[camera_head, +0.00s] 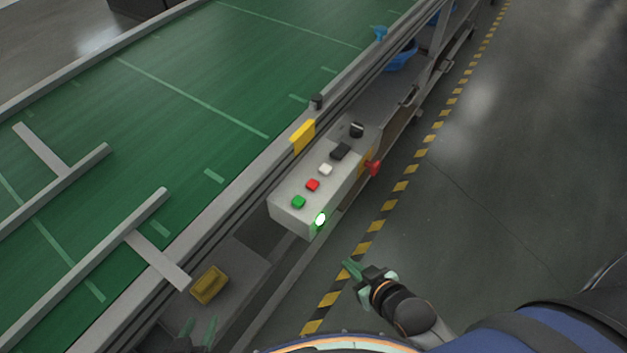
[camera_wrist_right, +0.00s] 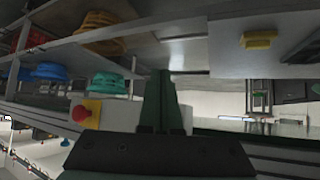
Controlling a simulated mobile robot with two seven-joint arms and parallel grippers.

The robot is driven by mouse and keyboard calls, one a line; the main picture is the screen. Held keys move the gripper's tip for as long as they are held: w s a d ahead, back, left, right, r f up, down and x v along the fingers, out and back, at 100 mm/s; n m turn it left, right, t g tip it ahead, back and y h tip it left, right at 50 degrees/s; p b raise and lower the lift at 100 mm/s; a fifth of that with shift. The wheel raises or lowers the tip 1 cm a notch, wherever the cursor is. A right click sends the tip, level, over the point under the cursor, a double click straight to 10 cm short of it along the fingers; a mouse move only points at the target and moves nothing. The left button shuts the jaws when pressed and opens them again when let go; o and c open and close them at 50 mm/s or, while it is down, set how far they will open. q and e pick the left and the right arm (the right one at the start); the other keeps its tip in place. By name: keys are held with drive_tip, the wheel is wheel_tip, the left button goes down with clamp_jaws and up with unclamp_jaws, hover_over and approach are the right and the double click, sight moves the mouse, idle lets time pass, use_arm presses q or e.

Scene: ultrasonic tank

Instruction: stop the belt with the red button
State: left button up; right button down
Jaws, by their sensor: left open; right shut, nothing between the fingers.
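The grey control box (camera_head: 290,217) is fixed along the side of the conveyor. A red mushroom knob (camera_head: 375,167) sticks out of the box's far right side; a red knob on a yellow base shows in the right wrist view (camera_wrist_right: 80,113). My right gripper (camera_head: 352,270) is shut and empty, below and right of the box, apart from it. Its fingers (camera_wrist_right: 164,104) are together. My left gripper (camera_head: 199,332) is open at the bottom edge, partly cut off.
A green lamp (camera_head: 320,219) glows on the box's near end. The green belt (camera_head: 190,65) carries grey guide rails (camera_head: 95,260). A yellow bin (camera_head: 209,284) lies below the conveyor edge. Blue bowls (camera_head: 402,57) are on a shelf beyond. Floor right of the striped line is clear.

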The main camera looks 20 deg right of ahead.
drive_tip(key=w+r+n+t+y, duration=0.1)
drive_tip(key=w+r+n+t, duration=0.2)
drive_tip(key=w+r, duration=0.45)
drive_tip(key=w+r+n+t, duration=0.3)
drive_tip(key=w+r+t, duration=0.15)
drive_tip(key=r, duration=0.65)
drive_tip(key=w+a+r+n+y+p, duration=0.1)
drive_tip(key=a+r+n+y, duration=0.2)
drive_tip(key=r+n, duration=0.15)
drive_tip(key=w+a+r+n+y, duration=0.1)
drive_tip(key=a+r+n+y, duration=0.1)
drive_tip(key=r+n+y, duration=0.3)
drive_tip(key=s+a+r+n+g+y, duration=0.3)
drive_tip(key=a+n+g+y, duration=0.2)
drive_tip(key=a+n+g, duration=0.6)
drive_tip(key=w+d+f+n+h, duration=0.2)
drive_tip(key=d+f+n+h, duration=0.1)
drive_tip(key=d+h, duration=0.2)
drive_tip(key=w+d+f+n+h+p, duration=0.1)
drive_tip(key=w+d+f+n+h, duration=0.1)
drive_tip(key=d, duration=0.6)
drive_tip(key=f+n+h, duration=0.1)
drive_tip(key=h, duration=0.1)
drive_tip(key=shift+w+f+n+h, duration=0.25)
drive_tip(key=shift+f+n+h, duration=0.1)
drive_tip(key=shift+h, duration=0.05)
drive_tip(key=shift+a+f, duration=0.1)
